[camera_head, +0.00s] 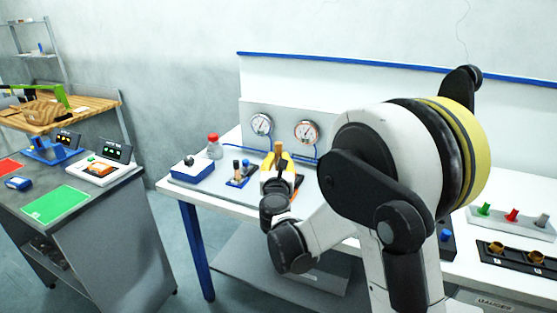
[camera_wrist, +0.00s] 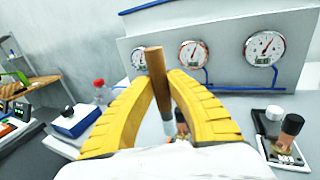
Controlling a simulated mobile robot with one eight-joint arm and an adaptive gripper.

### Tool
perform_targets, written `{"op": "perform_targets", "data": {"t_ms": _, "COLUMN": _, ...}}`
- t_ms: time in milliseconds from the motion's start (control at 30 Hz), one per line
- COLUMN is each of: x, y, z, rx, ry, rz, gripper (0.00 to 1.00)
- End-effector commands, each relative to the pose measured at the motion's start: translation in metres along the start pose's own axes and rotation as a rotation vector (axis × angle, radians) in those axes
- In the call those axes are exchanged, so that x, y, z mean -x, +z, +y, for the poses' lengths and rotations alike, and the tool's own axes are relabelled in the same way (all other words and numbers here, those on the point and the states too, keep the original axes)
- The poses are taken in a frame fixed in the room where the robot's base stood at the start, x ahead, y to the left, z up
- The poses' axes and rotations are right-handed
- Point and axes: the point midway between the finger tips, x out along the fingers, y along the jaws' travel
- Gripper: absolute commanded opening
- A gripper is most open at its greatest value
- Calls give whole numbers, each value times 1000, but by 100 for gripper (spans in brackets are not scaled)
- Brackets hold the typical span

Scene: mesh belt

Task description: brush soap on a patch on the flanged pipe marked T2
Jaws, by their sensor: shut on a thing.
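My gripper (camera_wrist: 161,82) is shut on a brush with a brown wooden handle (camera_wrist: 155,66), its yellow fingers on either side. In the head view my gripper (camera_head: 279,166) is over the white bench in front of the gauge panel, with the brush handle (camera_head: 278,149) upright. In the wrist view the brush's pale lower part shows between the fingers, but its bristles are not clear. A small brass-coloured part (camera_wrist: 182,127) shows behind the right finger, mostly hidden. No T2 mark can be read, and I cannot tell which part is the flanged pipe.
The gauge panel (camera_wrist: 222,75) with round gauges stands behind. A blue-and-white box (camera_head: 192,169) and red-capped bottle (camera_head: 214,147) stand left. A small tray (camera_head: 236,183) is beside my gripper; another tray (camera_wrist: 287,160) with dark-topped fittings is at right in the wrist view.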

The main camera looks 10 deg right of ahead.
Motion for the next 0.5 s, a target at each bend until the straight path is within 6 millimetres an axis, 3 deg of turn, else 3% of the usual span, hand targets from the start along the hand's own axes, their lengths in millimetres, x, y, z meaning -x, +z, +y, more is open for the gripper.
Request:
{"op": "perform_targets", "data": {"t_ms": 233, "x": 1, "y": -2, "z": 0, "rx": -1, "ry": 0, "rz": 0, "gripper": 0}}
{"op": "perform_targets", "data": {"t_ms": 500, "x": -6, "y": -19, "z": -3, "rx": -1, "ry": 0, "rz": 0, "gripper": 0}}
